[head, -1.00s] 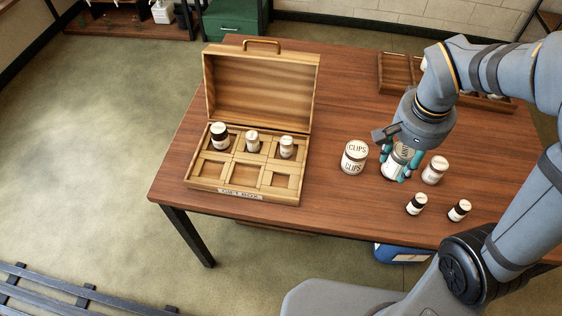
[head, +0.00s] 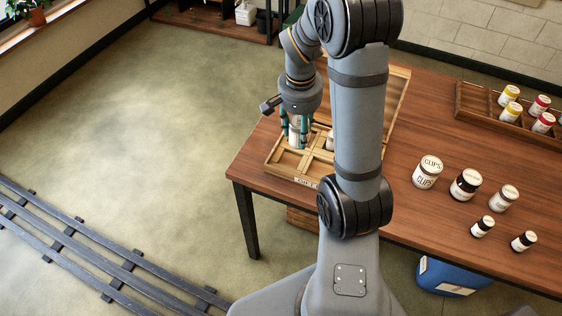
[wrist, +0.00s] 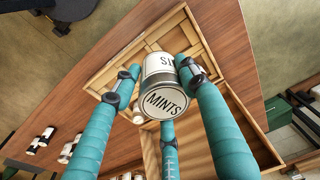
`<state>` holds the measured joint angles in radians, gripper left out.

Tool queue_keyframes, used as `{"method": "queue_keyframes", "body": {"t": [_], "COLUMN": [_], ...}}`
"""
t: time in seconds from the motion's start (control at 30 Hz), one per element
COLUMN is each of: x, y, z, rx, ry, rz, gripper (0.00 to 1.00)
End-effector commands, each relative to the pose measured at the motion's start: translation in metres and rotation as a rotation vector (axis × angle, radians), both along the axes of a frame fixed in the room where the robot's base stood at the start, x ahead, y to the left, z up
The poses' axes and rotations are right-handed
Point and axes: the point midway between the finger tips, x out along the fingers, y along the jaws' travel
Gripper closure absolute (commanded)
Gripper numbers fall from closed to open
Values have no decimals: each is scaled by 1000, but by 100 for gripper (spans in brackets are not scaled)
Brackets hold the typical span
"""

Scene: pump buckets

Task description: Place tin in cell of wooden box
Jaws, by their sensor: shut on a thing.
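My gripper (head: 297,128) is shut on a white and silver tin of mints (wrist: 165,85). Its "MINTS" label faces the camera in the wrist view, where the teal fingers (wrist: 157,70) surround it. The gripper and tin are over the left part of the open wooden box (head: 290,163). I cannot tell whether the tin touches the box floor. Bare cells show at the box's front left. A pale jar (head: 330,140) stands in the box just right of the gripper. My arm hides most of the lid and the right-hand cells.
A divided tray (head: 480,105) with red-lidded and yellow-lidded jars lies at the back right. Bare tabletop lies between.

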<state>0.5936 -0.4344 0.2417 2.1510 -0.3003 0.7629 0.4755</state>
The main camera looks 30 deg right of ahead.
Motion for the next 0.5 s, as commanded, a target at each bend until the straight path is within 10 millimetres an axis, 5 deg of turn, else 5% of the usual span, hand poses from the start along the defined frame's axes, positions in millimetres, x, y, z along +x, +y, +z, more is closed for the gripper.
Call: {"method": "queue_keyframes", "body": {"t": [0.1, 0.23, 0.37, 0.5], "x": [-3, -10, -11, 0], "y": [-49, -83, -93, -75], "z": [-16, -27, -34, -49], "rx": [2, 4, 4, 5], "ry": [2, 0, 0, 3], "rz": [-124, -209, -243, -244], "gripper": [86, 86, 86, 86]}}
